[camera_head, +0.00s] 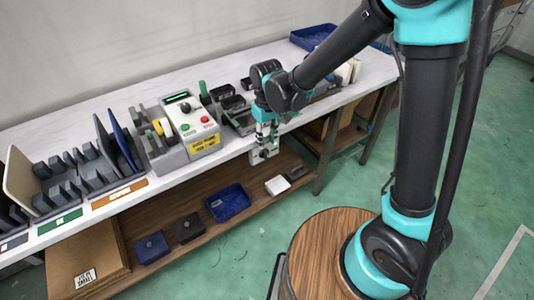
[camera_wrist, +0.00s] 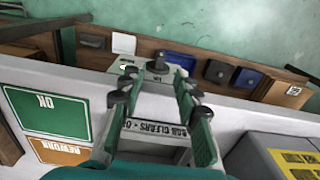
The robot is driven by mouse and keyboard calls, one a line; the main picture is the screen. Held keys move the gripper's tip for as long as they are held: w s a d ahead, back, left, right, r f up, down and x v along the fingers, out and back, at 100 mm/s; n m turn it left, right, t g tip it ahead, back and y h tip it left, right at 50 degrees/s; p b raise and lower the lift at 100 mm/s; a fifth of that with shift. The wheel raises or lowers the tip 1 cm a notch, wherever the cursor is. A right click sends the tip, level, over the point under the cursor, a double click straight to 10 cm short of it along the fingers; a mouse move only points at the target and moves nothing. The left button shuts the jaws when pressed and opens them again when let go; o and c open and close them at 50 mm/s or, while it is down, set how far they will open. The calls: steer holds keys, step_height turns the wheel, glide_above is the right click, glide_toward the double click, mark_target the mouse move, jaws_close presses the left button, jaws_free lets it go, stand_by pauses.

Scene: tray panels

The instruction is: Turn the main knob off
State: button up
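A black knob (camera_wrist: 157,63) shows in the wrist view on a small pale panel, just beyond my fingertips and roughly centred between them. My gripper (camera_wrist: 156,85) has its two green-padded fingers spread apart, with nothing between the pads. In the head view my gripper (camera_head: 264,148) points down at the table's front edge, over a small pale panel (camera_head: 262,156) mounted there; its knob is too small to make out. Whether the fingertips touch the knob cannot be told. A label with partly hidden lettering (camera_wrist: 155,128) lies between the fingers in the wrist view.
Upright grey racks and dark panels (camera_head: 124,140) stand farther left. The lower shelf holds a blue tray (camera_head: 228,202) and small boxes.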

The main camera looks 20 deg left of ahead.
mark_target(267, 153)
step_height(267, 153, down, 7)
steer(key=shift+f, duration=0.15)
steer(key=shift+c, duration=0.3)
jaws_close()
